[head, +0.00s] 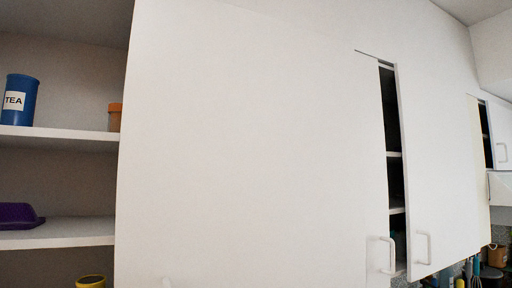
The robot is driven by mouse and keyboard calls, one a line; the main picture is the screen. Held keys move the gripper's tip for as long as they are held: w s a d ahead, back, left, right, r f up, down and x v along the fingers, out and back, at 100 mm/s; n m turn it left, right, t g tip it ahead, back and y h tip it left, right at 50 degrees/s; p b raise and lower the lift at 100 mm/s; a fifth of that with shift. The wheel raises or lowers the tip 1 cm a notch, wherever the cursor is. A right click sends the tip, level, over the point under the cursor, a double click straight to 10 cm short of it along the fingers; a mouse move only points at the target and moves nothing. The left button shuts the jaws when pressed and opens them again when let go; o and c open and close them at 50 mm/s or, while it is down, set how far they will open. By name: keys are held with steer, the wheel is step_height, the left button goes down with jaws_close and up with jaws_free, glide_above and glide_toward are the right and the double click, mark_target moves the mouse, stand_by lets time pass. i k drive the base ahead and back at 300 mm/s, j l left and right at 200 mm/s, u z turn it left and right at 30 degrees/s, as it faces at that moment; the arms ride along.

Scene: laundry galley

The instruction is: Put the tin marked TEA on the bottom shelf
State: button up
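The blue tin marked TEA (20,100) stands upright at the far left of the head view. It is on the upper visible shelf (70,139) of an open cabinet, its label facing me. A lower shelf (75,236) carries a purple container (20,216). Below that shelf, the top of a yellow container (91,282) shows at the picture's lower edge. What it stands on is out of frame, so I cannot tell which shelf is the bottom one. My gripper is not in view.
A large white cabinet door (245,150) fills the middle and partly hides an orange container (115,117). Another door (435,170) stands ajar at the right, with dark shelves behind the gap. The lower shelf is bare right of the purple container.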

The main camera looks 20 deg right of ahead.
mark_target(18, 109)
steer(key=u, duration=1.35)
